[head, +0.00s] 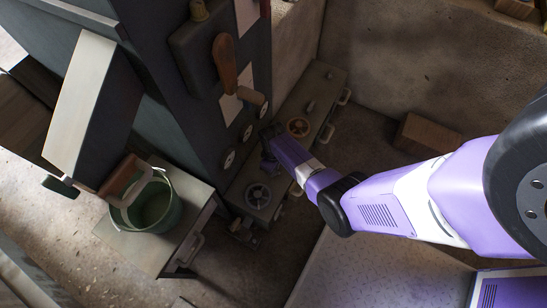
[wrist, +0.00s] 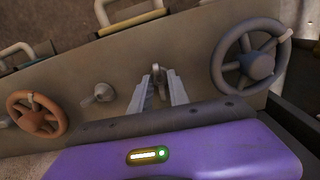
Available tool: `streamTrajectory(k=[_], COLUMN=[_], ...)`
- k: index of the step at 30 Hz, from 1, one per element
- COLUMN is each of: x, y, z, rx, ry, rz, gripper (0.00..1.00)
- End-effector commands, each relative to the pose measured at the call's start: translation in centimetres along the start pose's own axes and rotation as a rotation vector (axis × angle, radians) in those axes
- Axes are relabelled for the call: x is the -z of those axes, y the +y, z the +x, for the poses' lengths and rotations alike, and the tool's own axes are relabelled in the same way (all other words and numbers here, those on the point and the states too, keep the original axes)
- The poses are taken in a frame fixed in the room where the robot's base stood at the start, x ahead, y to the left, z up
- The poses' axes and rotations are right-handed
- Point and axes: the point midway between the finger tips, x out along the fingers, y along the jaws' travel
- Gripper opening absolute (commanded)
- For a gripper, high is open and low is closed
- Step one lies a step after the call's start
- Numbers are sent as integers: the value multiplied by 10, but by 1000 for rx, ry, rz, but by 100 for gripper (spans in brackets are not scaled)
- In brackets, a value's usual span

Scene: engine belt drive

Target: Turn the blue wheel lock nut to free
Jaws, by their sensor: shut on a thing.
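The wheel at the right of the wrist view (wrist: 250,56) looks dark blue-grey and has a small pale handle on its rim. It also shows in the head view (head: 258,196). My gripper (wrist: 158,88) is on the panel between this wheel and an orange-brown wheel (wrist: 37,114). Its two fingers are shut on a small grey lock nut (wrist: 157,72) on the panel, whose upper part shows between the fingertips. The lower part of the nut is hidden by the fingers. In the head view my gripper (head: 267,150) is dark and small.
Another grey knob (wrist: 103,93) sticks out of the panel just left of my fingers. Pale handles (wrist: 130,12) stand along the panel's edge. A green bucket (head: 150,205) rests on a small table to the left. A tall dark cabinet (head: 205,110) stands close beside the panel.

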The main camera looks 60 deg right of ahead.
Motion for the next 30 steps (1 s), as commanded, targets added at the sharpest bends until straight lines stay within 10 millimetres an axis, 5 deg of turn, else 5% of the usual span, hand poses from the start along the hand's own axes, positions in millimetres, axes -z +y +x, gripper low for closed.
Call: streamTrajectory(k=[20, 21, 24, 30], x=[0, 0, 0, 0], y=[0, 0, 0, 0], z=[0, 0, 0, 0], rx=[0, 0, 0, 0], ry=[0, 0, 0, 0], rz=[-65, -65, -64, -64], gripper=[0, 25, 43, 43])
